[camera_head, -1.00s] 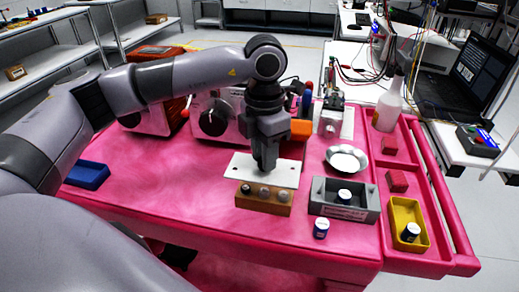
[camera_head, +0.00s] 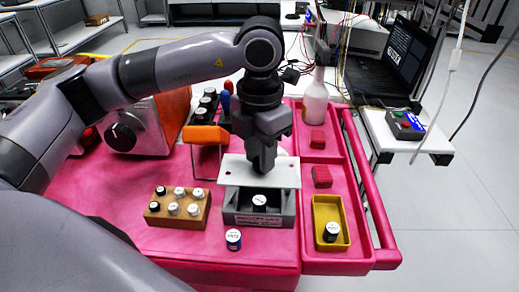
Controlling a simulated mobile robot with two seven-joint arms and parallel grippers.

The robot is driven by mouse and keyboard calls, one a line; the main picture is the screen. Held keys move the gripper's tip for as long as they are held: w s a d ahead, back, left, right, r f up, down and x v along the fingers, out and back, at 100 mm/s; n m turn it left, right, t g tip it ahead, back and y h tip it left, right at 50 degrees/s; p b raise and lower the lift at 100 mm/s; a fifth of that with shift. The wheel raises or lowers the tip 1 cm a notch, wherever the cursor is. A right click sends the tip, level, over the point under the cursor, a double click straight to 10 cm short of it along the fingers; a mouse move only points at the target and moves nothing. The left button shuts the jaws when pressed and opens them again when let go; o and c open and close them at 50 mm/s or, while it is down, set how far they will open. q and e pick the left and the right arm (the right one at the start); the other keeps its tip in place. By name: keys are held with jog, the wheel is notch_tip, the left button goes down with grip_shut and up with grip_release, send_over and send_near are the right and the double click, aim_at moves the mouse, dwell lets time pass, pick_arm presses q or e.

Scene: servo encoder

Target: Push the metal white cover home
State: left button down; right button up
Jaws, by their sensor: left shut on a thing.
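The white metal cover (camera_head: 232,172) is a flat plate with small holes near its ends. My left gripper (camera_head: 262,168) points down and is shut on the cover near its middle. The cover is about level, over the rear part of the grey fixture (camera_head: 258,220). A dark gap shows under its front edge; I cannot tell whether it touches the fixture. A small white-topped cylinder (camera_head: 260,202) stands in the front of the fixture, uncovered in this view. My right gripper is not in view.
A wooden block (camera_head: 179,215) with several small cylinders stands left of the fixture. Another cylinder (camera_head: 233,239) stands in front. A yellow bin (camera_head: 318,212), red blocks (camera_head: 321,177) and a white bottle (camera_head: 315,100) are to the right.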

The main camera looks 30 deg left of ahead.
pick_arm(q)
jog(key=shift+s+f+b, duration=0.1)
jog(key=shift+f+b, duration=0.2)
jog(key=shift+f, duration=0.2)
jog(key=shift+f+b, duration=1.8)
jog(key=shift+f, duration=1.3)
jog(key=shift+r, duration=0.1)
jog(key=shift+f+b, duration=0.45)
jog(key=c, duration=0.8)
grip_release()
jog(key=shift+c, duration=0.4)
